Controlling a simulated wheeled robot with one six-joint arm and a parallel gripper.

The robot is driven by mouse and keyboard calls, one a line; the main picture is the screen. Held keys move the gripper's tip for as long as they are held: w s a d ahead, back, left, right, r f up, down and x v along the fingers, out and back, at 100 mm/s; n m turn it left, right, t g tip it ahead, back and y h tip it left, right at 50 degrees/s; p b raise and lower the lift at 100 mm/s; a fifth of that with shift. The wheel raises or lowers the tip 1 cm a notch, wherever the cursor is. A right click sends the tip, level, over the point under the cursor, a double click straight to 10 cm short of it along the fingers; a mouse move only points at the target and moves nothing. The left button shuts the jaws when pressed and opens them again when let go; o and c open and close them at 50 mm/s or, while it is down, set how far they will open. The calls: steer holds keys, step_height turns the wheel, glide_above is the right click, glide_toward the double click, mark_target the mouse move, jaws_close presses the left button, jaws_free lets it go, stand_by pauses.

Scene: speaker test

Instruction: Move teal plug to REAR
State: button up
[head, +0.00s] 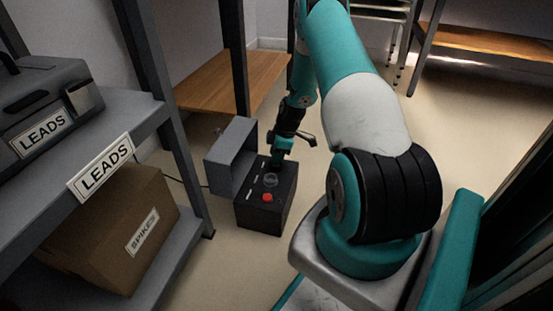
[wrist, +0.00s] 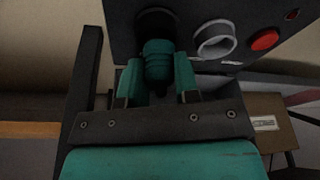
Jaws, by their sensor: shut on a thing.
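The teal plug (wrist: 158,60) is between the two teal fingers of my gripper (wrist: 158,78), which is shut on it. The plug's far end meets a dark round socket (wrist: 156,20) on the black box; I cannot tell how deep it sits. Beside it is an empty-looking socket with a pale grey ring (wrist: 214,40). In the head view the black box (head: 262,217) stands on the floor, and my gripper (head: 277,160) is at the far end of its top. The plug is hard to tell from the fingers there. Small white labels on the top are unreadable.
A red button (head: 267,198) is at the box's near end, past the ringed socket (head: 271,180). A grey open lid or housing (head: 232,155) stands at the box's left. A grey shelf (head: 160,108) with a toolbox and a cardboard box (head: 120,225) is at left. Floor to the right is clear.

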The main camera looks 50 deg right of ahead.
steer(key=shift+f, duration=0.35)
steer(key=o, duration=0.9)
